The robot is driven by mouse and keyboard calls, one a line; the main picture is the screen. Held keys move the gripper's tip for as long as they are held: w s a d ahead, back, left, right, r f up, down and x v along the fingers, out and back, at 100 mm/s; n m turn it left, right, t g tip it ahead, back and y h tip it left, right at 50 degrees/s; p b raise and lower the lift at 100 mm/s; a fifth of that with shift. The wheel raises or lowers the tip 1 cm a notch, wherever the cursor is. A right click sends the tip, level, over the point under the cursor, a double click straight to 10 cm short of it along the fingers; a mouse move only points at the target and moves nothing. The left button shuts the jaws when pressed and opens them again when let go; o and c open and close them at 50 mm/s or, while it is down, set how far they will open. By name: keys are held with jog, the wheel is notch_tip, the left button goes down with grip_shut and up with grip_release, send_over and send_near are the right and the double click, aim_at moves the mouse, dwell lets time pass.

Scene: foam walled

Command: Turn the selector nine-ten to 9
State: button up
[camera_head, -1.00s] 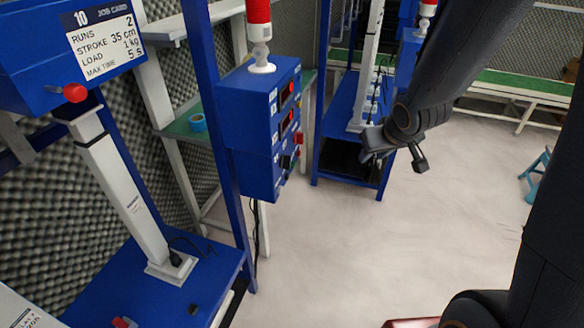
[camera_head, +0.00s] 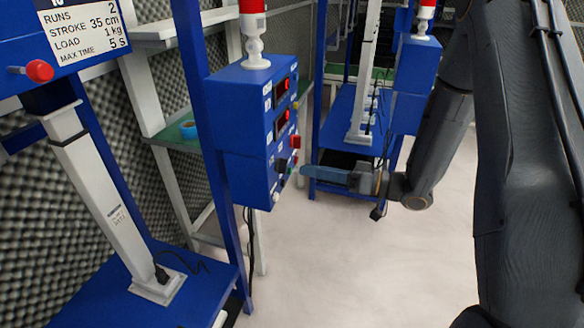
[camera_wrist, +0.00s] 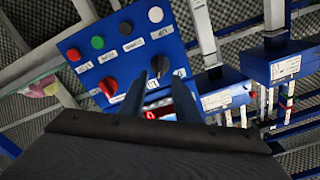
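The blue control box (camera_head: 255,130) hangs on a blue post. A black selector knob (camera_wrist: 160,66) sits on its face in the wrist view, with small white labels beside it that I cannot read well. A black knob (camera_head: 282,165) also shows edge-on on the box in the head view. My gripper (camera_wrist: 159,77) is open. Its two fingers point at the box face, one on each side of the black knob's line. I cannot tell whether they touch it. In the head view my gripper (camera_head: 308,172) is just right of the box's lower face.
Red (camera_wrist: 73,55), green (camera_wrist: 98,42), black (camera_wrist: 126,28) and white (camera_wrist: 155,14) buttons line the box face. A red switch (camera_wrist: 108,86) sits beside the selector. A blue job card box (camera_head: 75,40) is at left. Open floor (camera_head: 390,270) lies at right.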

aim_at(287, 166)
jog(key=p+x, duration=0.1)
jog(key=x, duration=0.5)
jog(key=shift+a, duration=0.1)
grip_shut()
